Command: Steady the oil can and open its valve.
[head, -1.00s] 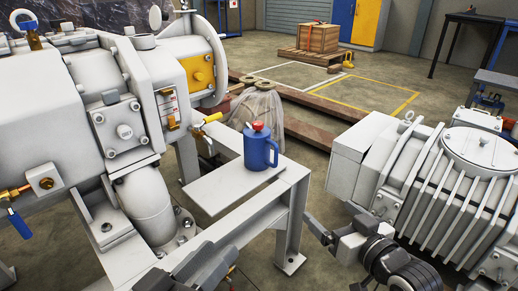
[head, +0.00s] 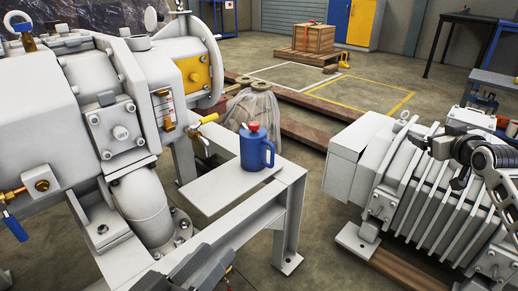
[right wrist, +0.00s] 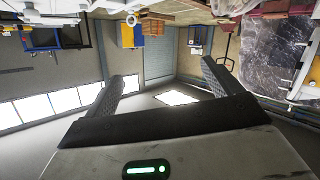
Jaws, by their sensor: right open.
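The blue oil can (head: 255,150) with a red cap stands upright on a pale plate (head: 225,190) of the metal frame, its handle to the right. A valve with a yellow lever (head: 208,119) and brass body is on the large grey machine, left of the can. Part of my left gripper (head: 200,268) shows at the bottom edge, below and apart from the can; its jaw state is unclear. My right gripper (head: 452,141) is raised over the ribbed machine, right of the can. In the right wrist view its fingers (right wrist: 166,85) are spread and empty.
The large grey machine (head: 40,120) fills the left side, with a blue-handled valve (head: 15,226) low down. The ribbed grey machine (head: 415,185) stands at right. A wooden crate (head: 314,38) is far back. Air between can and ribbed machine is clear.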

